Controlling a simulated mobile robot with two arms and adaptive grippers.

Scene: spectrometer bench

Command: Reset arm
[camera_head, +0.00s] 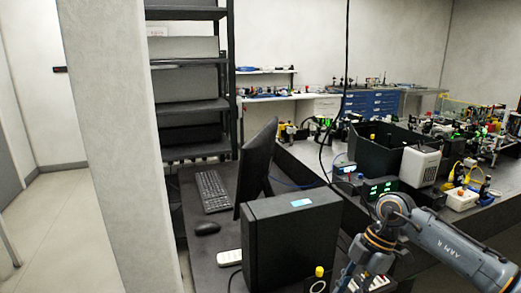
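One of my arms comes in from the right and bends down at an elbow near the lower right of the head view. Its forearm runs down toward the bottom edge, and I cannot make out its gripper or fingertips. My other arm does not show. A black box-shaped unit (290,243) with a small light-blue display on top stands on the dark bench, just left of the arm. A black monitor (256,165) stands behind it, seen nearly edge-on.
A keyboard (213,190), a mouse (207,229) and a white remote-like device (229,257) lie left of the monitor. A pillar (115,130) and a black shelf rack (190,107) stand at left. The optics bench (305,155) is crowded. Open floor (70,230) lies far left.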

